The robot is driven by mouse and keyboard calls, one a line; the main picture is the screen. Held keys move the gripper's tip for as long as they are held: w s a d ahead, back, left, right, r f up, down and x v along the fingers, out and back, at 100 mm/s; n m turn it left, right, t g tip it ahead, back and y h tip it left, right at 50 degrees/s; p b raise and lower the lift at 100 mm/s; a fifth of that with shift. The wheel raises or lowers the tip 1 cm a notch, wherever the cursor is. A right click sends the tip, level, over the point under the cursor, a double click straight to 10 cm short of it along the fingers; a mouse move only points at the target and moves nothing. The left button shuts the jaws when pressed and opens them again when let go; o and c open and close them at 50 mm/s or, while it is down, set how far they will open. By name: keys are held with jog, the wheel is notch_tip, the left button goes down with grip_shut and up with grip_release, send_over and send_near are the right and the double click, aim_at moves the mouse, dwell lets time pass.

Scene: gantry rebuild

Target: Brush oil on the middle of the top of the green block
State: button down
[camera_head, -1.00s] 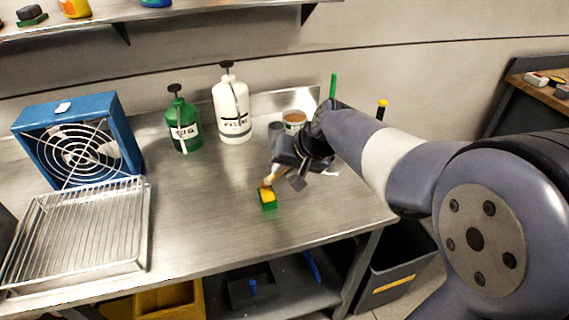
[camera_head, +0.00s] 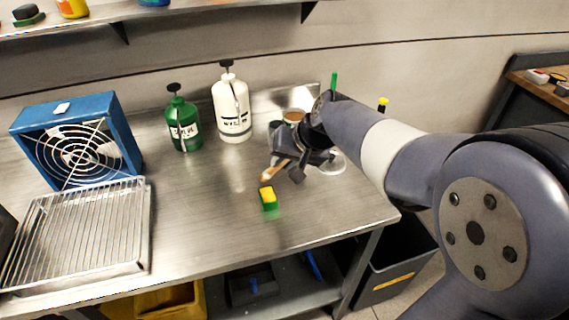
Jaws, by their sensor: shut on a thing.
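The green block (camera_head: 269,205) stands on the steel bench near its front edge. Its top (camera_head: 267,194) shows a yellow patch over most of it. My gripper (camera_head: 289,163) is shut on a brush (camera_head: 272,172) with a wooden handle and a pale tip. The brush is tilted, with its tip down and to the left. The tip is above and behind the block in the picture, apart from it. My gripper and wrist partly hide a tin (camera_head: 293,117) and a grey cup behind them.
A green pump bottle (camera_head: 183,125) and a white pump bottle (camera_head: 232,108) stand at the back. A blue fan (camera_head: 62,112) and a wire rack on a tray (camera_head: 148,225) are at the left. A clear dish (camera_head: 334,163) lies right of my gripper. The bench between is free.

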jog(key=shift+s+d+r+p, duration=0.1)
jog(key=shift+r+p, duration=0.05)
jog(key=shift+r, duration=0.3)
jog(key=shift+s+r+p, duration=0.1)
jog(key=shift+r+p, duration=0.05)
jog(key=shift+r, duration=0.3)
jog(key=shift+w+r+p, duration=0.15)
jog(key=shift+r+p, duration=0.45)
jog(key=shift+r, duration=0.1)
jog(key=shift+r+p, duration=1.25)
jog(key=shift+r, duration=0.5)
